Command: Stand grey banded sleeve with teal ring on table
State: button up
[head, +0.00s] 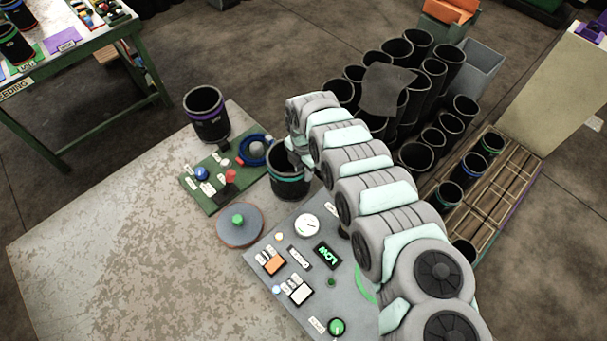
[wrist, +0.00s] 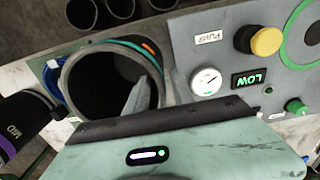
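The dark grey sleeve with a teal ring (head: 288,184) is upright or nearly so at the table's back edge, between the green board and the grey panel. Whether its base touches the table cannot be told. In the wrist view the sleeve (wrist: 84,62) shows its open mouth, a teal band and a small orange mark. My gripper (wrist: 158,92) is at its rim, with one grey finger inside the mouth and the other apparently outside the wall. Whether they press on the wall is unclear. In the head view my arm hides part of the rim. The worn grey table (head: 120,230) is below.
A purple-ringed sleeve (head: 206,115) stands left on the table. A green board (head: 208,195), a round lidded disc (head: 240,226) and a grey control panel (head: 300,262) lie close by. Several dark sleeves (head: 418,45) stand behind. The table's left side is bare.

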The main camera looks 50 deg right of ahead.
notch_tip(320, 180, up, 8)
jog(key=shift+f, duration=0.1)
dwell(0.4)
